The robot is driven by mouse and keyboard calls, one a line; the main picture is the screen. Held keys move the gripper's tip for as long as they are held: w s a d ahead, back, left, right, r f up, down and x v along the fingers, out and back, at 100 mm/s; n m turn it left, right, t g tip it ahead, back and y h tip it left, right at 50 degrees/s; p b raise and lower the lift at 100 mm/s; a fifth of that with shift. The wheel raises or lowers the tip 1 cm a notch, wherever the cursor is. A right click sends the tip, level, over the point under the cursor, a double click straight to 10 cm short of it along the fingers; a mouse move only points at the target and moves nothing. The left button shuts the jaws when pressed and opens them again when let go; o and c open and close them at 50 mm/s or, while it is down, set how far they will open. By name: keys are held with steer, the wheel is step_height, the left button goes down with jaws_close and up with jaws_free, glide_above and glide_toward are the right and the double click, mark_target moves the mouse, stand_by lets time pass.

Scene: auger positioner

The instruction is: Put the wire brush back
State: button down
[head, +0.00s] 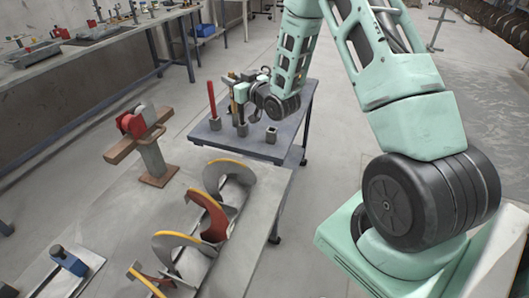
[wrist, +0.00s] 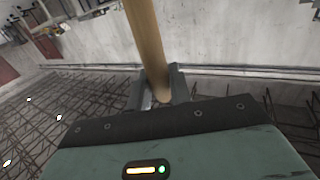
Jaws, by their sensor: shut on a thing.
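My gripper (head: 238,82) is over the small grey table (head: 225,148) in the head view, shut on a wooden handle, which I take to be the wire brush (head: 241,92). In the wrist view the round wooden handle (wrist: 147,45) runs between the two fingers (wrist: 158,88), its rounded end towards me. The brush head is out of the wrist view. In the head view the brush is small and partly hidden by the gripper. A small holder (head: 242,130) is below it; I cannot tell whether the brush touches it. Another small square holder (head: 271,135) stands to the right and looks empty.
A red-handled tool (head: 211,98) stands upright in a holder (head: 215,123) left of my gripper. An orange-edged auger (head: 208,215) lies on the bench in front. A post with a brown crossbar (head: 150,150) stands left. Long workbenches (head: 90,70) are behind left.

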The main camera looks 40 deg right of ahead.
steer(key=d+f+y+b, duration=0.15)
steer(key=d+b, duration=0.25)
steer(key=d, duration=0.4)
steer(key=d+f+h+b, duration=0.1)
steer(key=d+f+b, duration=0.25)
steer(key=d, duration=0.45)
step_height(320, 180, down, 9)
steer(key=b, duration=0.6)
steer(key=shift+s+n, duration=0.3)
steer(key=shift+s, duration=0.15)
steer(key=c, duration=1.3)
jaws_free()
steer(key=shift+a+y, duration=0.1)
steer(key=shift+y, duration=0.15)
steer(key=s, duration=0.4)
steer(key=s+d, duration=0.1)
steer(key=s, duration=0.3)
steer(key=s+b, duration=0.1)
steer(key=s, duration=0.3)
steer(key=shift+d, duration=0.35)
